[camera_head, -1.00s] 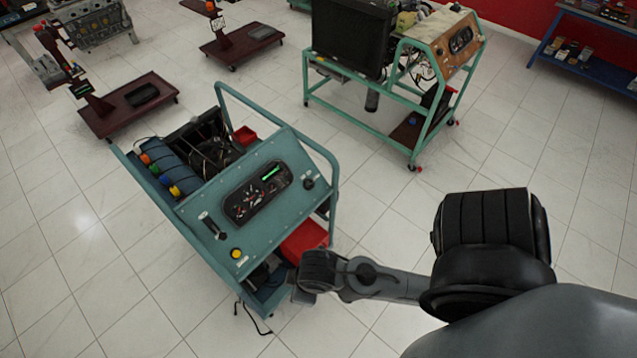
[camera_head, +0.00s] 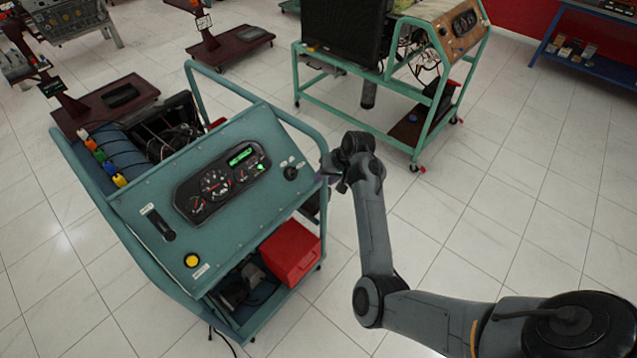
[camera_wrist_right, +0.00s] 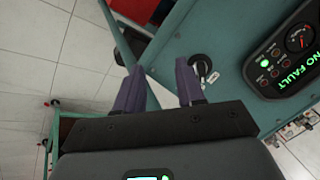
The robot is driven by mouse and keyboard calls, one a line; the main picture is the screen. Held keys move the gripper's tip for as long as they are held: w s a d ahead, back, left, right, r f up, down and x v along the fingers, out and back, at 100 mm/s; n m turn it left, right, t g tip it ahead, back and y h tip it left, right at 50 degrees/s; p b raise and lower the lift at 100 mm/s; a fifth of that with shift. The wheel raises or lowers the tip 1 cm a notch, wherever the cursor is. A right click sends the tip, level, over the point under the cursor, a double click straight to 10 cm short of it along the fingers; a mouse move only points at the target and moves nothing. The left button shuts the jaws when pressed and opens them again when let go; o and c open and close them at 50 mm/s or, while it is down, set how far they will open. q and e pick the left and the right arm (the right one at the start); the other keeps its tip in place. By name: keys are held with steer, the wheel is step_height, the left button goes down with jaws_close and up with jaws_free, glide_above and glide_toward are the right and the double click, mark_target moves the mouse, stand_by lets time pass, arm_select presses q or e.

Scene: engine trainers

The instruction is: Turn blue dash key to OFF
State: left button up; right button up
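The blue dash panel (camera_head: 225,205) is the sloped top of a teal-blue wheeled trainer. Its black key switch (camera_head: 291,173) sits near the panel's upper right corner, right of the gauge cluster (camera_head: 222,183). In the right wrist view the key switch (camera_wrist_right: 203,64) is just beyond the right-hand finger, with a small metal piece beside it. My right gripper (camera_head: 334,178) is just right of the panel edge. In the right wrist view its two purple fingers (camera_wrist_right: 160,82) are apart with nothing between them. The switch's exact position is too small to read. My left gripper is not in view.
A tubular rail (camera_head: 300,125) runs along the trainer's back and right side. A red box (camera_head: 291,252) sits on its lower shelf. A green-framed engine stand (camera_head: 345,100) is behind, right. Open tiled floor lies to the right.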

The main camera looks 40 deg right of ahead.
steer(key=t+b, duration=0.2)
glide_toward(297, 170)
arm_select(q)
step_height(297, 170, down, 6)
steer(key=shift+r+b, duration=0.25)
steer(key=shift+b, duration=0.8)
arm_select(e)
steer(key=x, duration=1)
steer(key=shift+w, duration=0.15)
jaws_close()
